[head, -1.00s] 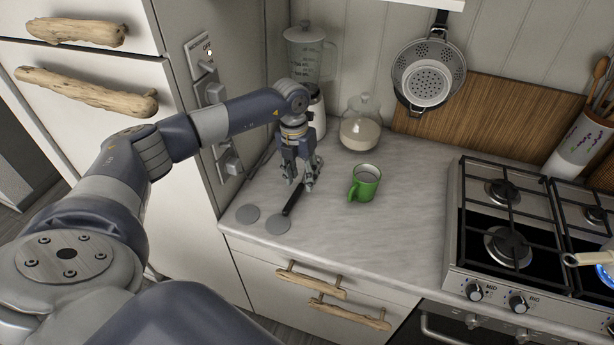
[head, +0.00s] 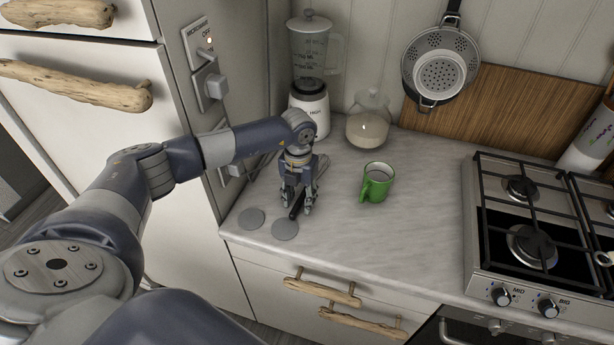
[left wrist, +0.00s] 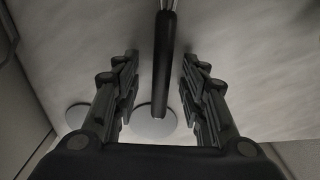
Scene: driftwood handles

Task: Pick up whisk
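The whisk (left wrist: 165,60) lies on the counter, its black handle between the two fingers of my left gripper in the left wrist view. Its wire end shows only at the top edge of that view. In the head view the whisk handle (head: 295,207) shows just below the fingers, and the rest is hidden by the gripper. My left gripper (head: 296,210) is open, with a gap on each side of the handle; it also shows in the left wrist view (left wrist: 158,85). My right gripper is not in view.
A green mug (head: 376,186) stands right of the gripper. Two grey discs (head: 251,218) lie near the front edge. A blender (head: 311,105) and a glass jar (head: 368,125) stand behind. The gas stove (head: 530,235) is at the right. Counter between mug and stove is clear.

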